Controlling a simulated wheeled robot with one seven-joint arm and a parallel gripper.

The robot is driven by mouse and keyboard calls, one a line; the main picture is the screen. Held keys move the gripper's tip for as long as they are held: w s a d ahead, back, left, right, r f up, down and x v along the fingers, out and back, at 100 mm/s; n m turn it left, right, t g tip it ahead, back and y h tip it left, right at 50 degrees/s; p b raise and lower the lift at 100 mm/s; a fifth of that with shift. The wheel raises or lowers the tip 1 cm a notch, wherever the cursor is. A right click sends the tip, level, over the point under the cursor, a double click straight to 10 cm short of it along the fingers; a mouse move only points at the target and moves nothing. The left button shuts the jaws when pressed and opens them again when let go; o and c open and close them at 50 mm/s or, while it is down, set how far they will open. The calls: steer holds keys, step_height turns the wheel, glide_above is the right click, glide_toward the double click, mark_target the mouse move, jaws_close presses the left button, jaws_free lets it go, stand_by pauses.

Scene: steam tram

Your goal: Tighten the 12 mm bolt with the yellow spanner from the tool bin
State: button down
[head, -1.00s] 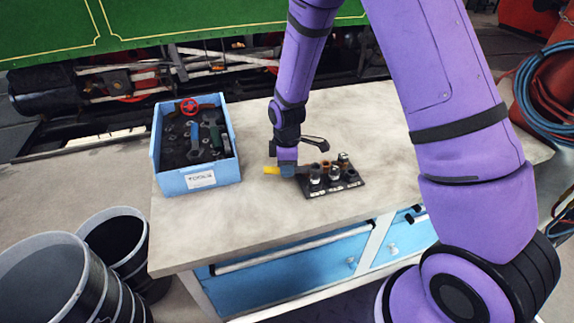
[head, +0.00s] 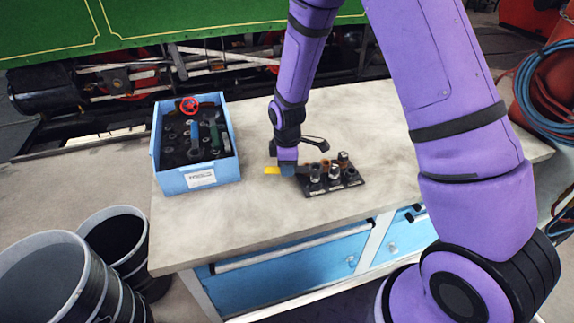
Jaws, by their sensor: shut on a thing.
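My gripper (head: 286,168) is over the workbench at the left edge of a black bolt plate (head: 340,186). It is shut on the yellow spanner (head: 271,170), whose yellow end sticks out to the left of the jaws. The spanner's other end is hidden or too small to make out against the plate. Several upright bolts stand on the plate, with small labels along its front edge too small to read, so I cannot tell which is the 12 mm bolt. The blue tool bin (head: 200,180) stands left of my gripper, with dark tools and a red handwheel (head: 188,105) inside.
The pale workbench top (head: 240,220) is clear in front of the bin and plate. Two dark buckets (head: 50,280) stand on the floor at the left. The green tram side (head: 180,20) is behind the bench. A blue hose (head: 545,95) hangs at the right.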

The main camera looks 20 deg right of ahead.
steer(key=shift+f, duration=0.75)
stand_by(0.4)
steer(key=w+m, duration=0.1)
steer(key=m, duration=0.1)
steer(key=w+d+m, duration=0.1)
steer(key=m, duration=0.1)
steer(key=w+d+m, duration=0.1)
steer(key=m, duration=0.1)
steer(key=shift+w+d, duration=0.1)
steer(key=shift+w, duration=0.3)
steer(key=d+m, duration=0.1)
steer(key=m, duration=0.1)
steer(key=w+d+m, duration=0.1)
steer(key=m, duration=0.1)
steer(key=w+d+m, duration=0.1)
steer(key=d+m, duration=0.1)
steer(key=d+m, duration=0.2)
steer(key=m, duration=0.1)
steer(key=d+m, duration=0.2)
steer(key=m, duration=0.1)
steer(key=shift+d+f, duration=0.1)
stand_by(0.4)
